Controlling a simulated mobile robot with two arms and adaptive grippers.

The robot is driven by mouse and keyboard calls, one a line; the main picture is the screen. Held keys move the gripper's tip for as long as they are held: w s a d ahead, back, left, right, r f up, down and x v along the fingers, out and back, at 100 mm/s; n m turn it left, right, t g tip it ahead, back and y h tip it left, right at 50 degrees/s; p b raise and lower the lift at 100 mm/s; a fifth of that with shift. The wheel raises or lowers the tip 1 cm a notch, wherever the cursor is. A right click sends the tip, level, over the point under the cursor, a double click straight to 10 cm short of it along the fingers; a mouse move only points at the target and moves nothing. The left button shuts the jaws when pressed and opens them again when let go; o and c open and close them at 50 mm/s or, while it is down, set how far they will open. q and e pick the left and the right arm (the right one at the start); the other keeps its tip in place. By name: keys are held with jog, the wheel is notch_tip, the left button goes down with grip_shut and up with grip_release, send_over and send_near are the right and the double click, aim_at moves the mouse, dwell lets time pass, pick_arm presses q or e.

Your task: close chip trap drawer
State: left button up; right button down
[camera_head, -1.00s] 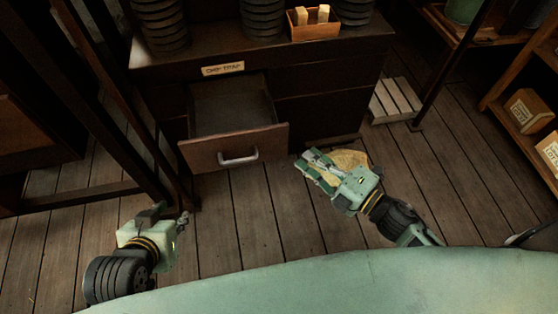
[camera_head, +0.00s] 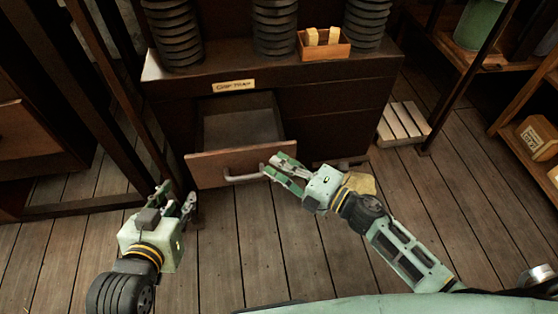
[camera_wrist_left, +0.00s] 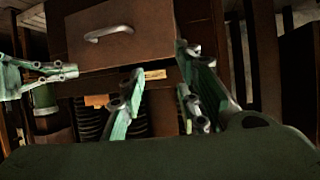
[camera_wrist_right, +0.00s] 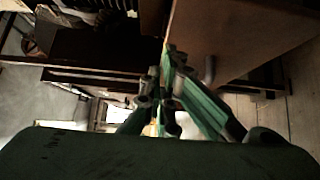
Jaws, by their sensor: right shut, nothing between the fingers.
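The chip trap drawer (camera_head: 222,167) stands pulled out of the dark cabinet, its inside visible and empty-looking, under a paper label (camera_head: 233,86). Its front has a metal handle (camera_head: 240,178). The front and handle (camera_wrist_left: 108,33) also show in the left wrist view, and the drawer front (camera_wrist_right: 245,40) fills the upper right of the right wrist view. My right gripper (camera_head: 268,167) is shut and empty, its tips at the drawer front's right part, beside the handle; contact is unclear. My left gripper (camera_head: 178,196) is open and empty, left of and nearer than the drawer.
Stacks of dark discs (camera_head: 275,25) and an orange box (camera_head: 324,46) stand on the cabinet top. A dark post (camera_head: 105,75) rises left of the drawer. A slatted wooden piece (camera_head: 404,124) lies right of the cabinet. The plank floor in front is clear.

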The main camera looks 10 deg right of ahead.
pick_arm(q)
jog(key=shift+w+d+r+t, duration=0.25)
jog(key=shift+w+r+t, duration=0.2)
jog(key=shift+r, duration=0.25)
pick_arm(e)
jog(key=shift+w, duration=0.7)
jog(key=shift+w, duration=0.15)
